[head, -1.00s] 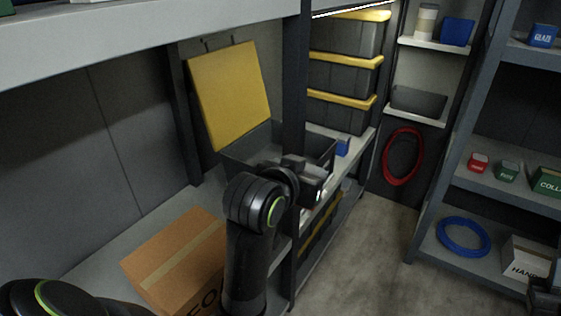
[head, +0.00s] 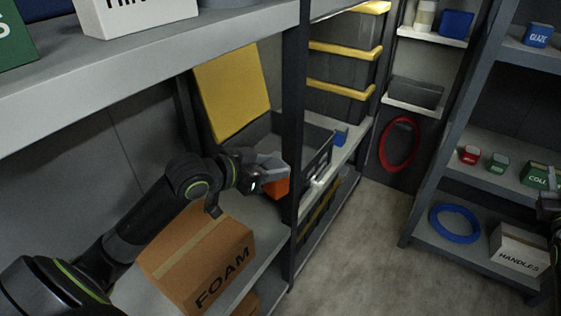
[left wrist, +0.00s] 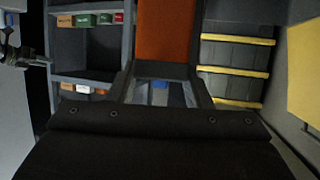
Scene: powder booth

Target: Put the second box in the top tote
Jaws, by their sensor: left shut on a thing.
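My left gripper (head: 272,168) is shut on an orange-red box (head: 278,188), just left of the dark shelf post. In the left wrist view the box (left wrist: 165,30) sticks out beyond the fingers. An open grey tote (head: 318,165) stands on the shelf behind the post, its yellow lid (head: 232,90) raised against the back. The gripper and box overlap the tote's near left side in the head view; I cannot tell how far apart they are. The tote's inside is mostly hidden.
A cardboard FOAM box (head: 200,255) lies on the shelf below my left arm. The upright post (head: 291,130) stands close to the gripper. Closed yellow-lidded totes (head: 340,65) are stacked behind. A small blue box (head: 341,136) is beside the open tote. The floor (head: 350,260) is clear.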

